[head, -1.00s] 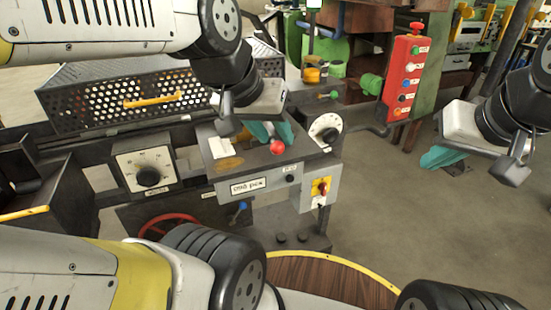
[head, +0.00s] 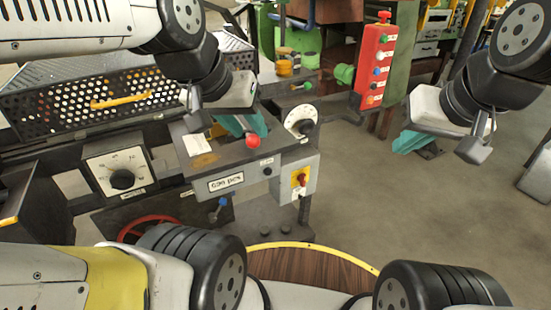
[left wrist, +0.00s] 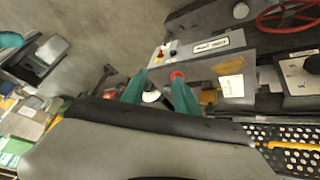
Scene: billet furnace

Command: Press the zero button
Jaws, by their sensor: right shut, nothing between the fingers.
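A small dark round button (head: 267,171) sits on the grey front panel, just right of a counter plate (head: 226,182) ending in "pcs". A small label above the button is too small to read surely. My left gripper (head: 242,124) is over the machine top, behind the panel and beside a red ball knob (head: 253,141). In the left wrist view its teal fingers (left wrist: 159,80) are apart with nothing held, and the red knob (left wrist: 177,75) shows by one fingertip. My right gripper (head: 412,141) is shut and empty, over the floor at right.
A yellow plate with a red switch (head: 299,180) is right of the button. A white dial (head: 301,121) stands behind it. A red box with several buttons (head: 374,65) hangs farther back. A perforated guard (head: 110,90) is at left. Floor at right is clear.

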